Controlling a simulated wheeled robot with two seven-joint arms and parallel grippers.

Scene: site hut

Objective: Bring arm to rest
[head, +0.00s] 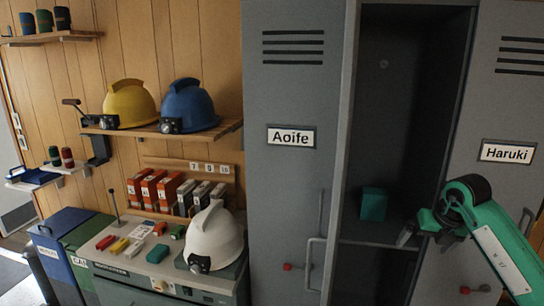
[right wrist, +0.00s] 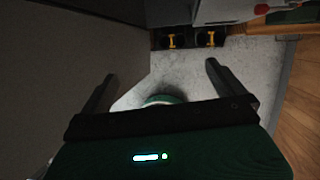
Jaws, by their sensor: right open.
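My right arm comes in from the right in the head view, green with a dark joint. Its gripper (head: 418,228) is in front of the open locker, near its shelf. In the right wrist view the two dark fingers (right wrist: 160,85) are spread wide with nothing between them. Beyond them lies a pale speckled floor, and a small round green and white thing shows at the palm edge. A green box (head: 373,204) stands on the locker shelf, left of the gripper and apart from it. My left gripper does not show.
Grey locker doors marked Aoife (head: 291,137) and Haruki (head: 507,152) flank the open locker. A white helmet (head: 213,238) sits on the cabinet at left. Yellow (head: 130,101) and blue (head: 188,105) helmets sit on a wall shelf. Coloured bins stand at the far left.

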